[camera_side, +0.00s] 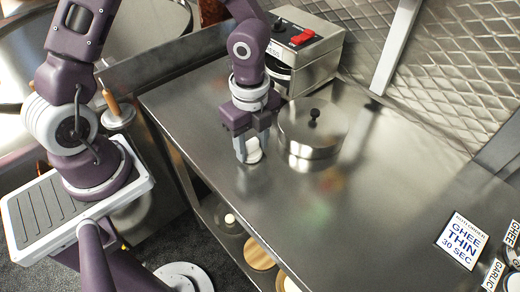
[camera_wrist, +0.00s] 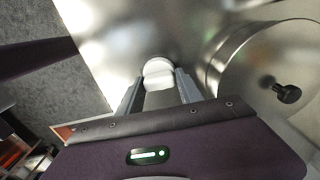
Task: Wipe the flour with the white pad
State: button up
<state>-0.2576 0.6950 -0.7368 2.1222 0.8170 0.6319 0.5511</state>
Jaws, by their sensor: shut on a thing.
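My gripper (camera_side: 249,155) points down at the steel counter, left of a round lidded steel pot. Its fingers are shut on the white pad (camera_side: 254,146), a small rounded white piece. In the wrist view the pad (camera_wrist: 158,72) sits between the tips of my gripper (camera_wrist: 157,88). The pad is at or very near the counter; I cannot tell if it touches. I cannot make out any flour on the counter (camera_side: 330,225); only faint smudges and reflections show.
The lidded pot (camera_side: 308,140) stands close on the right of my gripper, its black knob (camera_wrist: 287,92) showing in the wrist view. A steel appliance with a red switch (camera_side: 302,38) stands behind. The front counter is clear.

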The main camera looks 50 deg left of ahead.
jog(key=shift+a, duration=1.95)
jog(key=shift+a+r, duration=0.1)
jog(key=shift+a, duration=0.15)
notch_tip(320, 180, up, 8)
jog(key=shift+d, duration=0.1)
